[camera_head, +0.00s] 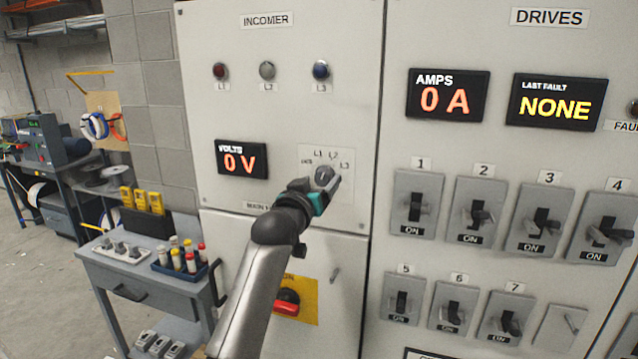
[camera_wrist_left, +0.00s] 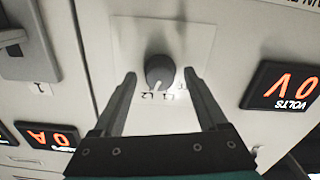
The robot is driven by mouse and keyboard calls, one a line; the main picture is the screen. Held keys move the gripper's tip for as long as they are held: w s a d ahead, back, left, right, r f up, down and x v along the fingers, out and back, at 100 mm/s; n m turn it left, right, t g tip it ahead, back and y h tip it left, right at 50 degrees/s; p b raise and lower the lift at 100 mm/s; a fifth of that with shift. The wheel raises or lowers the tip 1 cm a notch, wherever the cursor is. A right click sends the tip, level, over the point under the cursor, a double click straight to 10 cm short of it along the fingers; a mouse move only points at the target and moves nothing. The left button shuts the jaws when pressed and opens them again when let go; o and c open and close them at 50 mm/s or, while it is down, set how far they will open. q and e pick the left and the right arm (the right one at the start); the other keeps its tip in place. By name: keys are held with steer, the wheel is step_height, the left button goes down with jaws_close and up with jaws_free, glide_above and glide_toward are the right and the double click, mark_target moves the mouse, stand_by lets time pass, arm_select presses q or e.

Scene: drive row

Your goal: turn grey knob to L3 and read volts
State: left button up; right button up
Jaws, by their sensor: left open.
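The grey knob (camera_head: 324,174) sits on a pale plate under INCOMER. Marks L1, L2 and L3 run around its top. In the left wrist view the knob (camera_wrist_left: 160,70) appears upside down, its white line pointing between the L1 and L2 marks; I cannot tell exactly which it is on. My left gripper (camera_head: 328,184) is open in front of the knob. Its fingers (camera_wrist_left: 160,74) stand on either side of the knob with gaps visible. The volts display (camera_head: 241,160) reads 0 V, also in the left wrist view (camera_wrist_left: 284,88). My right gripper is not in view.
Red switch handle (camera_head: 287,303) is below the knob. Breaker switches (camera_head: 415,203) and the amps display (camera_head: 447,95), reading 0 A, are to the right. A grey cart (camera_head: 135,275) stands at left. Three lamps (camera_head: 267,70) are above the knob.

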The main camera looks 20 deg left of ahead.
arm_select(q)
steer(key=shift+c, duration=0.2)
jaws_close()
stand_by(0.3)
steer(key=m+p, duration=0.3)
steer(key=m, duration=0.1)
steer(key=shift+r, duration=0.1)
steer(key=shift+a+m+p, duration=0.1)
steer(key=shift+m+p, duration=0.9)
steer(key=shift+m, duration=0.9)
